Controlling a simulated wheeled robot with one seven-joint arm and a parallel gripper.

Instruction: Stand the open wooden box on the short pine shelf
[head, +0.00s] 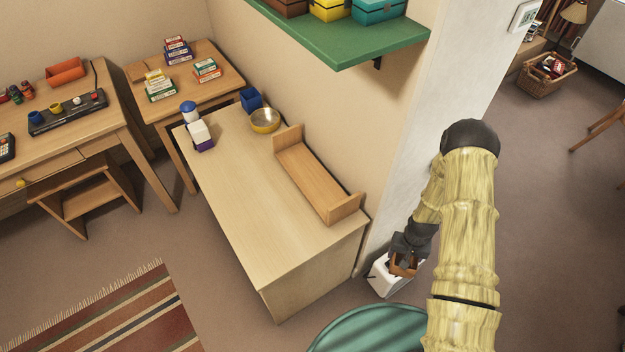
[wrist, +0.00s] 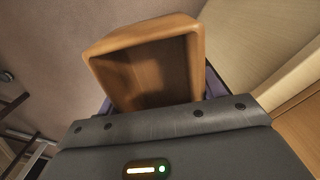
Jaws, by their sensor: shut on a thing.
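The open wooden box (wrist: 150,62) is orange-brown and held at my gripper, with its open side towards the wrist camera. In the head view the box (head: 404,265) shows small below my dark wrist. My gripper (head: 405,256) is shut on it, to the right of the desk's near right corner; the fingertips are mostly hidden. The short pine shelf (head: 310,182) lies along the wall on the light wooden desk. It has a flat board with an upright end piece at each end, and its board is empty.
A yellow bowl (head: 265,121), a blue cup (head: 251,99) and a white-and-purple box (head: 200,136) stand at the desk's far end. A green wall shelf (head: 345,38) overhangs behind the pine shelf. A white bin (head: 388,281) stands below my gripper. The desk's middle (head: 240,190) is clear.

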